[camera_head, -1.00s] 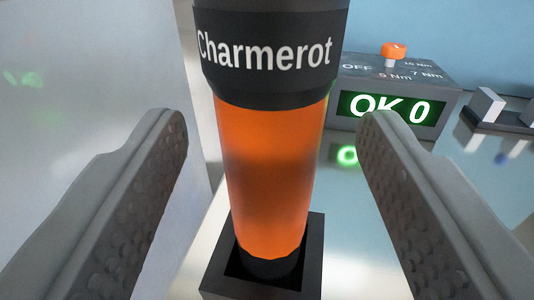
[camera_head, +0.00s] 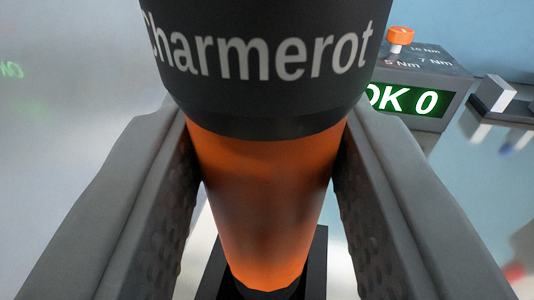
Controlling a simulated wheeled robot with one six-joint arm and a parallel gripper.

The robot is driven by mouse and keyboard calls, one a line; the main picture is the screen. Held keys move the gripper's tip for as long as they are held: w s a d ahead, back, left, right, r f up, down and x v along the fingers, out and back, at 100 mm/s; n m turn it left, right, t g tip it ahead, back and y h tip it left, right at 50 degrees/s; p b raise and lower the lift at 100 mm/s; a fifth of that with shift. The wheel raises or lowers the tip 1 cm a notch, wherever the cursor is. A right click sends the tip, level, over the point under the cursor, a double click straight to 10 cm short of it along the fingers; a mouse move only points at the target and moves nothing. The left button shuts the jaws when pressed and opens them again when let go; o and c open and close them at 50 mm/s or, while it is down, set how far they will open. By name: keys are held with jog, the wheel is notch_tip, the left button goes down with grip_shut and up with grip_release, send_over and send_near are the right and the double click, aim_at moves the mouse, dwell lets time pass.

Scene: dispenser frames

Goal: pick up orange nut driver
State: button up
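The orange nut driver (camera_head: 265,195) stands upright in the middle of the view. Its wide black collar (camera_head: 265,70) with the white lettering "Charmerot" is nearest to me, and its orange body narrows downward. Its lower end sits in a dark square holder (camera_head: 317,265), partly hidden by the driver and the fingers. My gripper (camera_head: 267,170) has one grey dimpled finger on each side of the orange body, just below the collar. Both fingers lie against its sides with no clear gap, so it looks shut on the driver.
A grey control box (camera_head: 440,68) with an orange knob (camera_head: 400,38) and a green "OK 0" display (camera_head: 412,100) stands behind on the right. A dark rack with a light block (camera_head: 493,95) is at the far right. A pale wall (camera_head: 70,120) fills the left.

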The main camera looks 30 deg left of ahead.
notch_tip(320, 180, up, 10)
jog(key=shift+f, duration=0.1)
dwell(0.4)
jog(key=shift+d, duration=0.1)
